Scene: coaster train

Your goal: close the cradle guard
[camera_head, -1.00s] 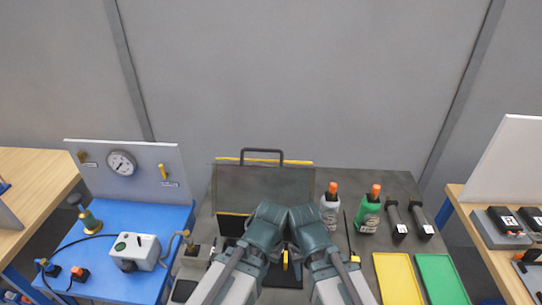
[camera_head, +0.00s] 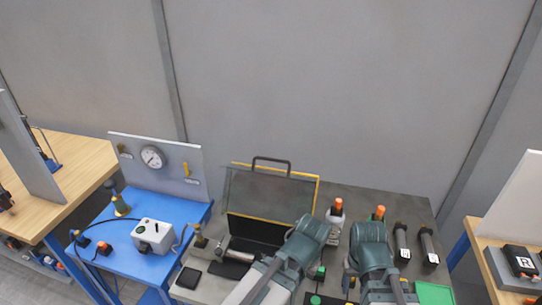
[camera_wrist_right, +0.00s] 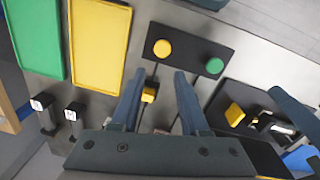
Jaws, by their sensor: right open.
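The cradle guard (camera_head: 268,192) is a see-through panel with yellow edging and a black handle (camera_head: 271,161) on top. It stands raised at the back of the grey table, above a dark recess. My left gripper's wrist (camera_head: 305,240) is in front of the guard's lower right corner; its fingertips are hidden in the head view. My right gripper (camera_wrist_right: 159,75) is open over the table, right of the guard and apart from it. A small yellow block (camera_wrist_right: 149,95) on a thin dark rod shows between its fingers, apparently not gripped.
Yellow (camera_wrist_right: 99,45) and green (camera_wrist_right: 35,40) trays lie beside a black button box (camera_wrist_right: 190,50). A blue bench (camera_head: 150,215) with gauge panel is at left.

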